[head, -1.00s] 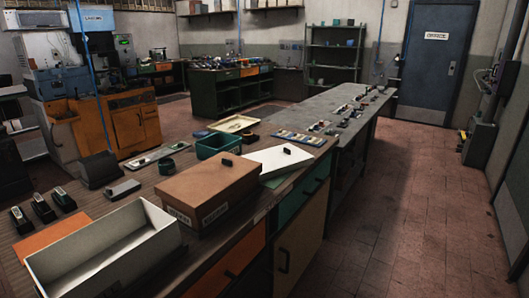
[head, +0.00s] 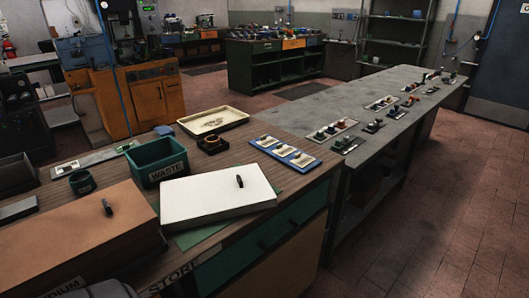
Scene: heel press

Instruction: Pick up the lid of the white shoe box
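The white lid (head: 208,204) lies on the wooden bench in the middle of the head view, with a small upright black handle (head: 240,181) on top. It looks slightly tilted, on or beside a green sheet (head: 196,236). The open white box seen earlier is out of the picture. Neither gripper shows clearly. A dark rounded shape (head: 105,291) cuts into the bottom edge at the left, and I cannot tell what it is.
A brown box with a handled lid (head: 75,240) stands left of the white lid. A green WASTE bin (head: 158,165) stands close behind it. A cream tray (head: 213,121) and a blue tray (head: 285,151) are farther back. The grey bench (head: 400,82) and open floor lie right.

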